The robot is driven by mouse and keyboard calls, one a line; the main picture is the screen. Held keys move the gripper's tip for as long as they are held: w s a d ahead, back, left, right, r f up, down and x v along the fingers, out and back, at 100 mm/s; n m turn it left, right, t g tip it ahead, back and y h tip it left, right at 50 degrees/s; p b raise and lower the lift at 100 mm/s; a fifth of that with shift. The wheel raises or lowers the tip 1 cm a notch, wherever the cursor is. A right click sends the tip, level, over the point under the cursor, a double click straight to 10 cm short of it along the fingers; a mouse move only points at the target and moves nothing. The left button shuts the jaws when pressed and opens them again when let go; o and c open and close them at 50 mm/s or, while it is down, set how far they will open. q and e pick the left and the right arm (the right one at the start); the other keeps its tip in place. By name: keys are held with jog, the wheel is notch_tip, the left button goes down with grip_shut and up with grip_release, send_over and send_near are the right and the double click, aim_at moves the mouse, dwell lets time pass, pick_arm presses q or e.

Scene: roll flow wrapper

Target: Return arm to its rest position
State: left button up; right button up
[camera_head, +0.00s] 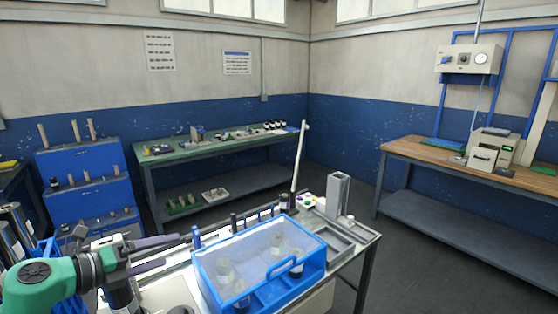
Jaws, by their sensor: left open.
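My left arm comes in from the lower left, with green and grey links. Its gripper (169,250) has two dark purple fingers pointing right, spread apart with nothing seen between them. It is over the left part of the near workbench, left of a blue-framed clear bin (262,262). The bin holds several clear jars. The lower part of my arm is cut off by the picture edge. My right arm and gripper are not in view.
A green-topped table (215,148) and a wooden-topped bench (420,152) stand farther back, with open floor between.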

pick_arm(q)
jog(key=s+a+f+n+y, duration=0.3)
jog(key=f+n+y, duration=0.4)
jog(key=n, duration=0.4)
jog(key=s+a+f+n+y, duration=0.35)
jog(key=f+n, duration=0.45)
jog(key=n, duration=0.3)
jog(key=s+d+f+n+g+h, duration=0.1)
jog(key=s+d+f+n+g, duration=0.4)
jog(key=s, duration=0.3)
jog(key=s+d+f+n+g+h, duration=0.2)
jog(key=s+d+f+g, duration=0.1)
jog(key=s+d+f, duration=0.3)
jog(key=s+a+f+g+b, duration=0.1)
jog(key=s+f+b, duration=0.15)
jog(key=f, duration=1.05)
jog(key=s+f+b, duration=0.1)
jog(key=f+b, duration=0.2)
jog(key=f, duration=1.1)
jog(key=s+a+f+b, duration=0.1)
jog(key=s+f+b, duration=0.1)
jog(key=s+f, duration=0.6)
jog(key=s+a+f+g+b, duration=0.1)
jog(key=s+a+f+b, duration=0.1)
jog(key=s+f, duration=0.7)
notch_tip(320, 180, down, 2)
jog(key=shift+a+f+m+y, duration=0.15)
jog(key=shift+m+y, duration=0.15)
jog(key=shift+y, duration=0.15)
